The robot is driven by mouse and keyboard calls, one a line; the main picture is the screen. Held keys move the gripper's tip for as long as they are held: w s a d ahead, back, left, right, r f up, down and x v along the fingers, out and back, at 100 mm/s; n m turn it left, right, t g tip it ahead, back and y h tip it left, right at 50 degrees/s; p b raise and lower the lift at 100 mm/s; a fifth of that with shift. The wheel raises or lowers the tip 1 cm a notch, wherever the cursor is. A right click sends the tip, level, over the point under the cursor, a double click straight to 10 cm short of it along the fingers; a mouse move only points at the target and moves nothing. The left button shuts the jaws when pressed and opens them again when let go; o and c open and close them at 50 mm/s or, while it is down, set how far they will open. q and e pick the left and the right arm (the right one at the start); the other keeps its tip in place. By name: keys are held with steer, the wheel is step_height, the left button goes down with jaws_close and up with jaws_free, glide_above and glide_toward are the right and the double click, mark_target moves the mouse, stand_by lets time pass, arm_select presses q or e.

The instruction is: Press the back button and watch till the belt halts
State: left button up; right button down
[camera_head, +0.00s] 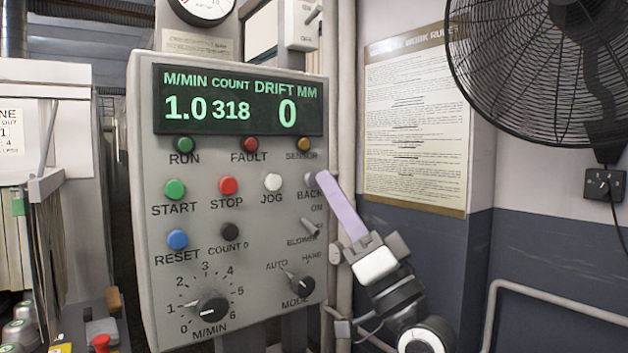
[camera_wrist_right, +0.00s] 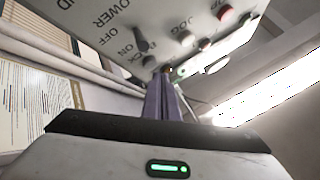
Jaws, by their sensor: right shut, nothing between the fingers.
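The grey control panel (camera_head: 255,220) fills the middle of the head view. Its display (camera_head: 240,100) reads M/MIN 1.0, COUNT 318 and DRIFT 0 MM. Below it are the RUN lamp (camera_head: 185,144), FAULT lamp (camera_head: 250,144) and SENSOR lamp (camera_head: 304,143). My right gripper (camera_head: 320,177) is shut and empty, its pale purple fingers slanting up to the spot above the BACK label (camera_head: 309,194). The fingers largely hide the BACK button; I cannot tell whether they press it. The right fingers (camera_wrist_right: 166,76) also reach the panel in the wrist view. My left gripper and the belt are out of view.
START (camera_head: 175,190), STOP (camera_head: 228,185), JOG (camera_head: 272,182) and RESET (camera_head: 177,239) buttons sit left of the fingers. The BLOWER switch (camera_head: 310,227) and MODE knob (camera_head: 301,285) are below. A pipe, a notice (camera_head: 416,120) and a fan (camera_head: 560,60) are at right.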

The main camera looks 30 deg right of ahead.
steer(key=shift+w, duration=0.2)
steer(key=shift+w, duration=0.25)
stand_by(0.4)
